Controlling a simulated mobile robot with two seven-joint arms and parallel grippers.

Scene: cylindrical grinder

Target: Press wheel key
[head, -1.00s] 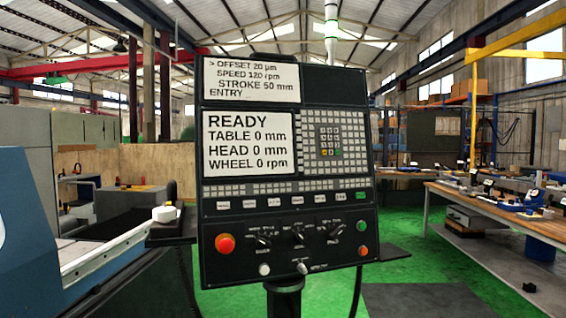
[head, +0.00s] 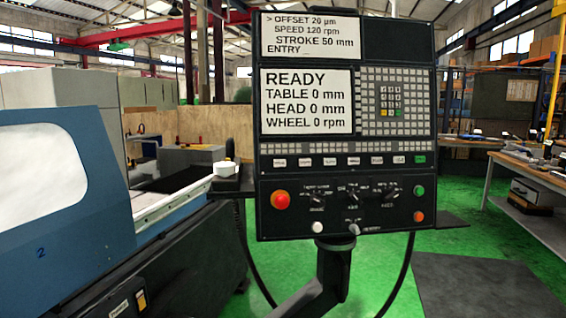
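The black control panel (head: 345,205) stands upright on its post in the middle of the head view. A row of labelled keys (head: 329,161) runs below its screens, with a green key (head: 420,159) at the right end. The key labels are too small to read, so I cannot tell which is the wheel key. The upper screen (head: 310,36) shows OFFSET 20 µm, SPEED 120 rpm, STROKE 50 mm and an ENTRY line. The lower screen (head: 307,101) shows READY, TABLE 0 mm, HEAD 0 mm and WHEEL 0 rpm. Neither gripper is in view.
A red knob (head: 280,200), rotary switches (head: 353,195) and a keypad (head: 391,101) are also on the panel. The blue grinder (head: 60,190) fills the left. A workbench (head: 540,190) stands at right. Green floor (head: 460,215) and a dark mat (head: 485,285) lie between.

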